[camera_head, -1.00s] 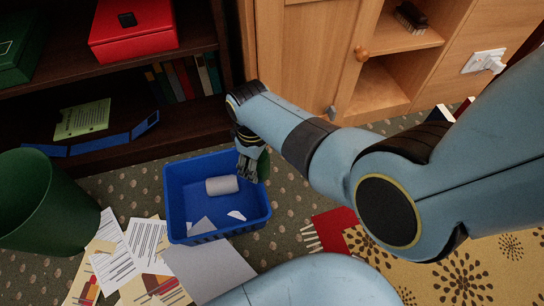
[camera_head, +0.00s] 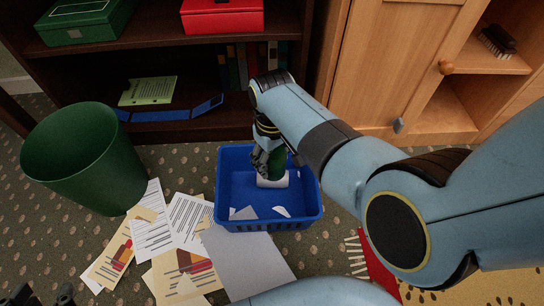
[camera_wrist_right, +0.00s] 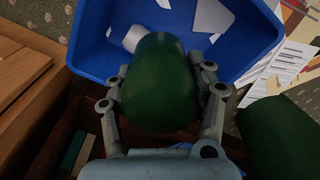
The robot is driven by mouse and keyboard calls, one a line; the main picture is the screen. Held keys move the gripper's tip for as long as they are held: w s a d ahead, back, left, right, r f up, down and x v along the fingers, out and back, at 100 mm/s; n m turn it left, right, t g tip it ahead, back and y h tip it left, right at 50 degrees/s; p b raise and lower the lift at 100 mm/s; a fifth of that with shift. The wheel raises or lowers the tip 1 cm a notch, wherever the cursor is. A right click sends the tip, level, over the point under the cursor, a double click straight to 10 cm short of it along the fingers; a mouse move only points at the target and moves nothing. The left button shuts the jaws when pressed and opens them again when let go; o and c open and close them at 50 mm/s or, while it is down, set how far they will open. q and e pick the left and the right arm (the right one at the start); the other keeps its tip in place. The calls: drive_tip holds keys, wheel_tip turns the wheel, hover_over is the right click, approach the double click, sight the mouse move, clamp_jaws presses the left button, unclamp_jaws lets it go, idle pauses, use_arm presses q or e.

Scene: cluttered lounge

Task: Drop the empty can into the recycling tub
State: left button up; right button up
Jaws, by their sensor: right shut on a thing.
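My right gripper (camera_head: 268,160) is shut on a green can (camera_head: 278,165), over the blue recycling tub (camera_head: 310,205). In the right wrist view the green can (camera_wrist_right: 160,85) sits between the two fingers, with the open blue tub (camera_wrist_right: 100,45) beyond it. I cannot tell how far the can is above the tub floor. A pale cylinder (camera_head: 272,182) lies in the tub, partly hidden behind the can and gripper. Scraps of paper (camera_head: 243,213) lie on the tub floor. My left gripper (camera_head: 42,296) shows only its dark fingertips at the bottom left edge, spread apart and empty.
A green waste bin (camera_head: 85,160) stands left of the tub. Loose papers (camera_head: 185,220) and a grey sheet (camera_head: 245,262) lie in front. A dark shelf (camera_head: 180,130) stands behind, with a wooden cabinet (camera_head: 380,70) at the right.

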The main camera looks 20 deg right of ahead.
wheel_tip(320, 180, down, 2)
drive_tip(key=shift+f+b, duration=0.15)
drive_tip(key=shift+b, duration=0.75)
use_arm(q)
drive_tip(key=w+d+r+t+h, duration=0.1)
drive_tip(key=w+r+t, duration=0.4)
drive_tip(key=r, duration=0.2)
drive_tip(key=shift+m, duration=0.4)
